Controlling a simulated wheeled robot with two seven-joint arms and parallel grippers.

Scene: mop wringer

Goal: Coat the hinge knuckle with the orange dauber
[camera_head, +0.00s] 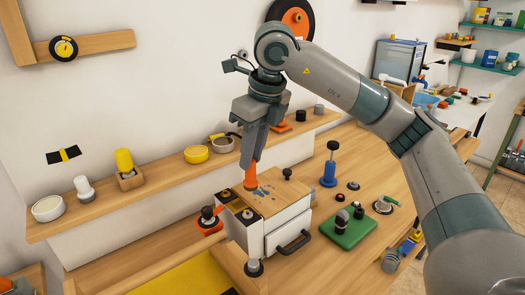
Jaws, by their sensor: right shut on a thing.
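My right gripper (251,155) points down above the wooden-topped white box (290,222). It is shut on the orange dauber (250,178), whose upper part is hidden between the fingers. The dauber's lower end is over the box's top, close to dark marks on the wood; I cannot tell whether it touches. Dark fittings (248,214) sit along the box's front left edge. I cannot make out for sure which part is the hinge knuckle. My left gripper is not in view.
A blue plunger-like tool (329,168) and a green block with black knobs (352,229) stand right of the box. An orange clamp-like piece (209,221) is at its left. Bare bench shows at right.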

